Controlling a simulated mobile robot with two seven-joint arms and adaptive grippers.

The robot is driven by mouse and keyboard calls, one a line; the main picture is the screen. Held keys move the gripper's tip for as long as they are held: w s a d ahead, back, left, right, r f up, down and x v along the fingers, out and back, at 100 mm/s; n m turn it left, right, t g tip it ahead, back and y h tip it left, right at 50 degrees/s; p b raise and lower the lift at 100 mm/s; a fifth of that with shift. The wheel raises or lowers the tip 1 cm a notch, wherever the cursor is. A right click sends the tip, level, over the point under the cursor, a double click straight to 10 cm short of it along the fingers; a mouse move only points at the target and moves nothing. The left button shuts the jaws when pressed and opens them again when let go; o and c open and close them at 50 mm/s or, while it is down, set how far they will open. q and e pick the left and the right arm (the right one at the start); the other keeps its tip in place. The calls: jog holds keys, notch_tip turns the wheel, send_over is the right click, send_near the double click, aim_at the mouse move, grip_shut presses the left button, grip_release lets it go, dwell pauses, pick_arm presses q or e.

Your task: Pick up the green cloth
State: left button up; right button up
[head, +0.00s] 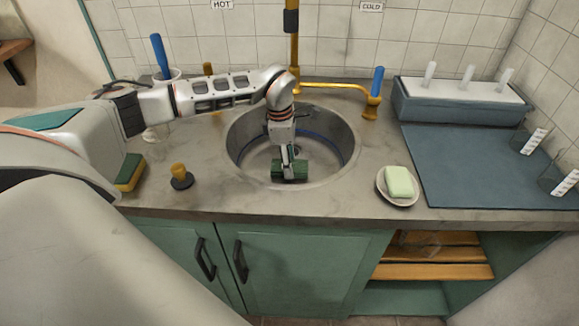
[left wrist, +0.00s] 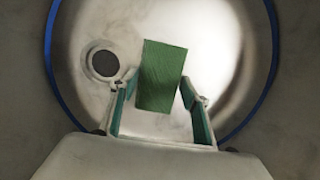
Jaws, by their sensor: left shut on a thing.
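The green cloth (head: 290,171) is a small dark green piece at my left gripper's tips, over the round sink (head: 346,150). In the left wrist view the cloth (left wrist: 163,75) lies between the two fingers. My left gripper (head: 288,160) points down into the sink and is shut on the cloth. The left gripper (left wrist: 160,108) also shows in the left wrist view, with a finger on each side of the cloth. I cannot tell whether the cloth touches the sink's bottom. My right gripper is in neither view.
A gold tap (head: 335,86) stands behind the sink. A yellow-green sponge (head: 130,172) and a brass-topped stopper (head: 181,176) are left of it. A soap dish with green soap (head: 400,182) and a dark blue mat (head: 480,165) with glassware lie right. A drain (left wrist: 103,63) shows in the sink.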

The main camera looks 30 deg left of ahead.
pick_arm(q)
jog(key=shift+r, duration=0.5)
jog(key=shift+s+r, duration=0.15)
jog(key=shift+r, duration=0.05)
jog(key=s+d, duration=0.1)
jog(key=s, duration=0.1)
jog(key=s+d, duration=0.1)
jog(key=s, duration=0.1)
jog(key=s+d+p, duration=0.1)
jog(key=s+d, duration=0.1)
jog(key=shift+s, duration=0.25)
notch_tip(320, 180, up, 14)
jog(key=p, duration=0.2)
jog(key=shift+f, duration=0.2)
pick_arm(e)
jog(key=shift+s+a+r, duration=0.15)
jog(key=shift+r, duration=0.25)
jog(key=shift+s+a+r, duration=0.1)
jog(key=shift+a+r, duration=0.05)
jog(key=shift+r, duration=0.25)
pick_arm(q)
jog(key=shift+d, duration=0.1)
